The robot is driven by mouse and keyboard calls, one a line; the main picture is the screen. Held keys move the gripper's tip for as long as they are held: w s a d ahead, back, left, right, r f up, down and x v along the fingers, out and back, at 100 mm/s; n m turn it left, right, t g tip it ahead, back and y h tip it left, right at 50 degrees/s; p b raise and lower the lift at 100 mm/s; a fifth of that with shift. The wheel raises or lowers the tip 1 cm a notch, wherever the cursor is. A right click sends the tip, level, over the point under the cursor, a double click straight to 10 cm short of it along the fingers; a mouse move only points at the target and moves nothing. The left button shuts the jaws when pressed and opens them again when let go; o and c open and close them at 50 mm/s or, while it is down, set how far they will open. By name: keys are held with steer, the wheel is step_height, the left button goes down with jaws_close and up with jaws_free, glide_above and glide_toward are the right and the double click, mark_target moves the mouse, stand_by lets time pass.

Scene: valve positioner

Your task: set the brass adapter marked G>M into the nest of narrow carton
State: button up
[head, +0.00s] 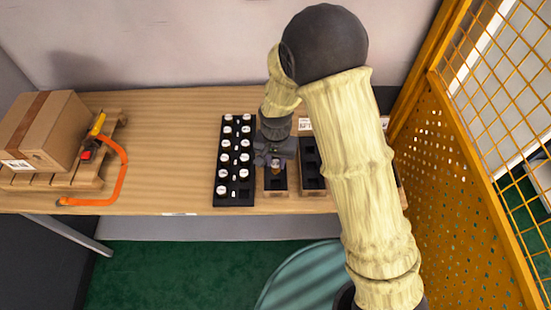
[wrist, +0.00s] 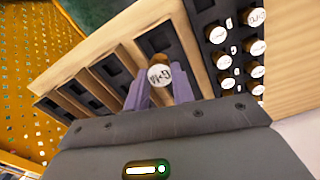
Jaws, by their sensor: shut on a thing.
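The brass adapter (wrist: 159,74) has a white cap whose mark looks like G>M, upside down in the wrist view. My gripper (wrist: 160,92) is shut on it, with one pale finger on each side. In the head view my gripper (head: 274,155) is over a narrow carton (head: 267,190) with a black nest insert, and the adapter (head: 276,167) shows just below the jaws. The black nest insert also shows behind the adapter in the wrist view (wrist: 176,38). I cannot tell whether the adapter's lower end is above the nest or inside it.
A black rack (head: 234,203) of several white-capped adapters stands just left of the carton. Another carton with black pockets (head: 312,178) is close on the right, partly behind my arm. A cardboard box (head: 45,130) on a pallet and an orange strap (head: 120,170) lie left. Yellow mesh (head: 450,180) bounds the right.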

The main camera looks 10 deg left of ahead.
mark_target(276, 173)
step_height(276, 173, down, 6)
steer(key=b, duration=0.4)
steer(key=shift+f+b, duration=0.25)
steer(key=shift+b, duration=0.1)
steer(key=shift+f, duration=0.2)
stand_by(0.6)
steer(key=shift+s, duration=0.25)
steer(key=shift+w, duration=0.1)
steer(key=shift+w+f, duration=0.15)
steer(key=shift+f, duration=0.35)
stand_by(0.5)
stand_by(0.5)
